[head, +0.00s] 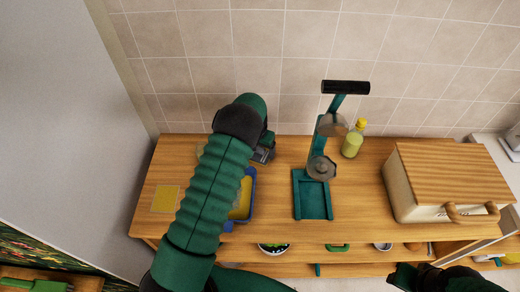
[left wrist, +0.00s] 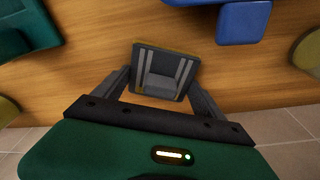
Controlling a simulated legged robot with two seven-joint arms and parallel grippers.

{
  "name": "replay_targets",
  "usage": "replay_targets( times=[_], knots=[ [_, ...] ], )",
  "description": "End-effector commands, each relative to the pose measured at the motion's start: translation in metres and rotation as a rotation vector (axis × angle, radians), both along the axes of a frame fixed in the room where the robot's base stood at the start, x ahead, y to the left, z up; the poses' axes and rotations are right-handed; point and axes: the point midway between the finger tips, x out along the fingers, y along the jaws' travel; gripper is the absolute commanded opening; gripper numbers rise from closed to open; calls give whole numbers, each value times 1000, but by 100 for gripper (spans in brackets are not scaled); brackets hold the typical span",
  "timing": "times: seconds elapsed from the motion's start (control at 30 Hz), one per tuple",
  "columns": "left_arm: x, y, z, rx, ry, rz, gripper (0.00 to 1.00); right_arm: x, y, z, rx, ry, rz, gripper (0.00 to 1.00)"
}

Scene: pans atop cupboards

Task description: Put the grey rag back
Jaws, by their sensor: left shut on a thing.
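The grey rag (left wrist: 160,72) looks like a small square with pale stripes and a yellowish edge. My left gripper (left wrist: 160,90) is shut on it, with a finger at each side, over the back of the wooden counter. In the head view a bit of the grey rag (head: 262,155) shows beside my left gripper (head: 266,146), near the wall; my left arm hides much around it. I cannot tell whether the rag touches the counter. My right gripper (head: 402,277) is low at the right, in front of the counter; its fingers are not clear.
A blue tray (head: 252,188) with something yellow in it stands partly behind my left arm. A yellow square (head: 165,198) lies at the left. A teal press (head: 313,200), a bottle (head: 352,143) and a bread box (head: 410,190) stand to the right. Shelves with items lie below.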

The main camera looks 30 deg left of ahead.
Motion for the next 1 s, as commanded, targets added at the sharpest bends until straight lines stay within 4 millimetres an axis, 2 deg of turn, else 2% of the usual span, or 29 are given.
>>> replay_targets(
  times=[0.3, 0.33, 0.43, 0.67, 0.77, 0.87, 1.0],
  knots=[
    [0, 0, -7, -1, 1, 0, 12, 0, 0, -6, 0, 0, 0, 36],
    [0, -1, -6, -1, 1, 0, 85, 0, 0, -5, 0, 0, 0, 36],
    [0, -1, -6, -3, 4, 0, 98, 0, 0, -4, 0, 0, 0, 36],
    [0, -3, -8, -6, 6, -2, 100, 0, 0, -5, 0, 0, 0, 36],
    [-1, -4, -3, -5, 7, -2, 100, 0, 0, 0, 0, 0, 0, 36],
    [-1, -3, 9, -5, 4, -1, 100, 0, 0, -3, 0, 0, 0, 36],
    [-6, -3, 46, -3, -1, 1, 100, 0, 0, -6, 0, 0, 0, 36]
  ],
)
